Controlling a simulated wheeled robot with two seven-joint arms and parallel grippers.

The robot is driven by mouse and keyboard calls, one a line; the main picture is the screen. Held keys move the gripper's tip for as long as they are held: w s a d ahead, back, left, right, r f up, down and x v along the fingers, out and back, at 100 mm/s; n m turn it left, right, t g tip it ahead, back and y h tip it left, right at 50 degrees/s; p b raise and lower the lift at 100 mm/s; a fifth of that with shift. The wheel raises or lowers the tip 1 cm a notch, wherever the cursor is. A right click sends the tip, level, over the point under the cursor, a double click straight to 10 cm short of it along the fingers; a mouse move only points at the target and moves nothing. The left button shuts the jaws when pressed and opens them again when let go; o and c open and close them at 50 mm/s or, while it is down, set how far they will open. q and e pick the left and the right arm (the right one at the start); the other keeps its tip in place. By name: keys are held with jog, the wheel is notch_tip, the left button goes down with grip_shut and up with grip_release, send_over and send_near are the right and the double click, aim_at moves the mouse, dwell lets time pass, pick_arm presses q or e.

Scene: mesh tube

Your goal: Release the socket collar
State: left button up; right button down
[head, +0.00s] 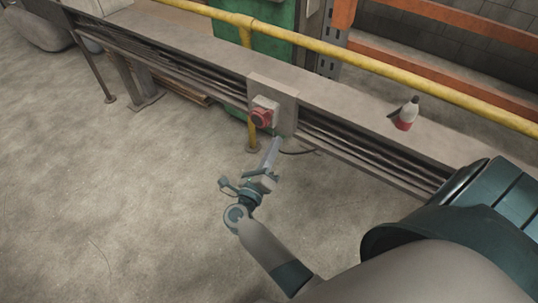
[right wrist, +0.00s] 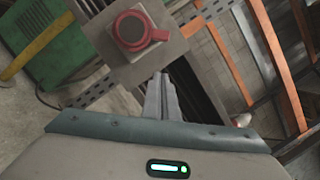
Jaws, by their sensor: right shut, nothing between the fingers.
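The socket collar (head: 261,117) is a red ring on a grey socket box, fixed to a square plate (head: 285,97) on the long grey rail. In the right wrist view the red collar (right wrist: 132,31) shows large, with a dark round centre and a tab on its right side. My right gripper (head: 277,140) is just below and slightly right of the collar, with its fingers closed and empty. In the right wrist view the fingertips (right wrist: 161,75) point toward the plate just under the collar, apart from the collar. My left gripper is in neither view.
A yellow rail (head: 400,82) runs behind the grey rail (head: 190,42), with a yellow post near the socket. A dark cable lies near the floor below the plate. The concrete floor (head: 90,180) at left is clear.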

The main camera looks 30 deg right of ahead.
aim_at(268, 113)
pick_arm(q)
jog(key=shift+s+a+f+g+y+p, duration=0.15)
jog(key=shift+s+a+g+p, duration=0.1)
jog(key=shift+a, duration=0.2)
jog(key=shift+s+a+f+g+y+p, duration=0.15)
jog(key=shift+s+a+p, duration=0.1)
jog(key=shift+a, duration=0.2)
pick_arm(e)
jog(key=w+r, duration=0.1)
jog(key=w+d+r, duration=0.1)
jog(key=w, duration=0.1)
jog(key=w+d+r, duration=0.1)
jog(key=w, duration=0.1)
jog(key=shift+d+r, duration=0.1)
jog(key=shift+r, duration=0.05)
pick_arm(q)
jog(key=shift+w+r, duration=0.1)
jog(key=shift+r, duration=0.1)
